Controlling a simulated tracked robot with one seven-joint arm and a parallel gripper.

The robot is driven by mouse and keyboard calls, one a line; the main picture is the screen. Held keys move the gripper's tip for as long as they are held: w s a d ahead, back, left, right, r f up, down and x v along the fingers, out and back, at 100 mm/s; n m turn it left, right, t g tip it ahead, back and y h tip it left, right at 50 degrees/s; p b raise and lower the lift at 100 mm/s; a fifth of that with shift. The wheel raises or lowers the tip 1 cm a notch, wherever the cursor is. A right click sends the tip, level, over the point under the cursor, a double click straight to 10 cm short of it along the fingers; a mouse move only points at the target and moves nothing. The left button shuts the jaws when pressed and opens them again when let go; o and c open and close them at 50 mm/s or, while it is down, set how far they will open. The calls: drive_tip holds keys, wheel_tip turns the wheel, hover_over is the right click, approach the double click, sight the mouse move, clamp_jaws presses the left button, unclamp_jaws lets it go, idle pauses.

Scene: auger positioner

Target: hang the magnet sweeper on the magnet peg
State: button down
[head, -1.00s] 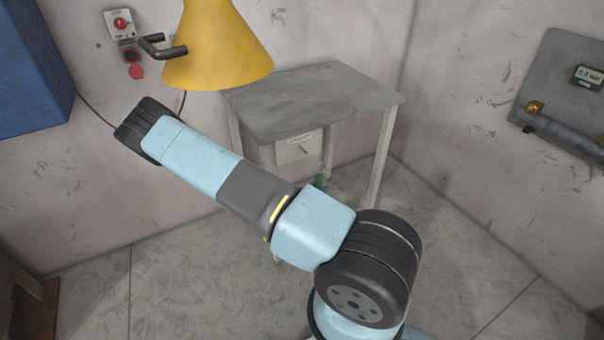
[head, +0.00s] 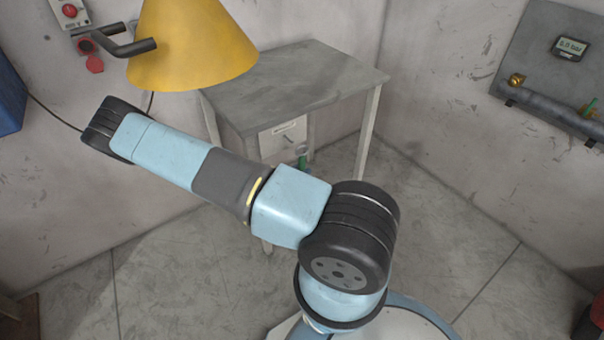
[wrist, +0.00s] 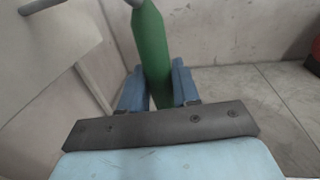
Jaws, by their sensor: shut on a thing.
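In the wrist view, my gripper (wrist: 159,82) has its two blue fingers on either side of a green, rounded body (wrist: 152,42), which I take to be the magnet sweeper. It is shut on it. A grey part sits at its top, cut by the frame edge. In the head view a small green piece (head: 303,158) shows beyond my arm, below the table drawer; it may be the same thing. I cannot clearly identify the magnet peg; a grey rod (wrist: 38,6) shows at the upper left of the wrist view.
A grey table (head: 300,85) with a labelled drawer (head: 283,138) stands in the corner. A yellow cone (head: 195,45) and dark bent rods (head: 128,48) are at upper left. A panel with a pipe (head: 555,112) is on the right wall.

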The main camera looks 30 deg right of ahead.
drive_tip(key=w+f, duration=0.1)
drive_tip(key=w, duration=0.6)
drive_tip(key=shift+w+a+f, duration=0.15)
drive_tip(key=shift+w, duration=0.25)
idle(0.6)
drive_tip(key=shift+f, duration=0.1)
idle(0.7)
drive_tip(key=c, duration=0.7)
unclamp_jaws()
drive_tip(key=shift+c, duration=0.2)
drive_tip(key=s+a, duration=0.2)
drive_tip(key=a, duration=1.1)
drive_tip(key=shift+a, duration=0.35)
